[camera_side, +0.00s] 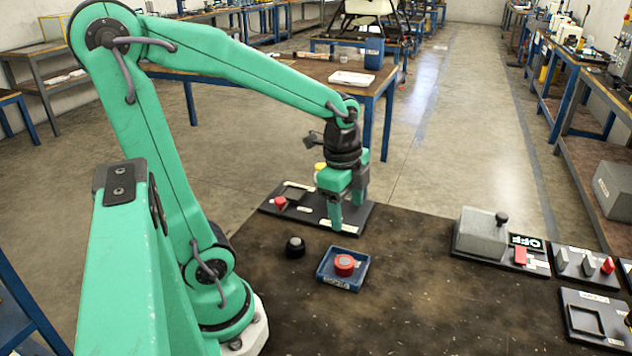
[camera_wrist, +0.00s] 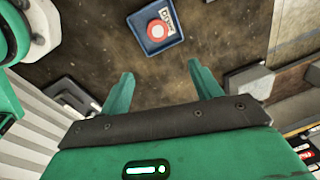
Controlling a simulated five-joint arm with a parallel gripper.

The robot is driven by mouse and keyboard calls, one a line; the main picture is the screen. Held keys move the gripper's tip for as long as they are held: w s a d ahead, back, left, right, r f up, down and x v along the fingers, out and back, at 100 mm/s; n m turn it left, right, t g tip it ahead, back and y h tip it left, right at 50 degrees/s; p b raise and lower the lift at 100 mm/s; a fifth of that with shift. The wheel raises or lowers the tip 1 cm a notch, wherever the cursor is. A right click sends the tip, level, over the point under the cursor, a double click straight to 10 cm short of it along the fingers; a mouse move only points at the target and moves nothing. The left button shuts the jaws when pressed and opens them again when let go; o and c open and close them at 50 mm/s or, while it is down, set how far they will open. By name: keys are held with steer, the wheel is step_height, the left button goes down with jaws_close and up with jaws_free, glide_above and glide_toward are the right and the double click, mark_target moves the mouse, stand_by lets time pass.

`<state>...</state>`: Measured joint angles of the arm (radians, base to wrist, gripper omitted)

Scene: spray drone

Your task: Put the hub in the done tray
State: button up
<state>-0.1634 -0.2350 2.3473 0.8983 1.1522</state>
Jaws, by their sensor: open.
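A small blue tray (camera_side: 328,279) stands on the dark table in front of my gripper in the side view, with a white label on its edge. A round red piece with a paler top (camera_side: 344,264), which looks like the hub, sits inside it. The wrist view also shows the tray (camera_wrist: 148,42) and the red piece (camera_wrist: 157,30) beyond my fingertips. My gripper (camera_side: 346,212) points down over the right part of a black board, apart from the tray. Its fingers (camera_wrist: 160,74) are spread with nothing between them.
The black board (camera_side: 263,207) carries a red knob (camera_side: 281,202) and pale strips. A black round knob (camera_side: 295,247) stands left of the tray. A grey box (camera_side: 480,234) with an OFF sign (camera_side: 526,242) and black fixtures (camera_side: 596,318) line the right. The table between is clear.

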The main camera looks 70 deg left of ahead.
steer(key=s+d+r+n+t, duration=0.4)
steer(key=r+n, duration=0.3)
steer(key=n, duration=0.4)
steer(key=shift+s+d, duration=0.3)
steer(key=shift+s, duration=0.4)
stand_by(0.4)
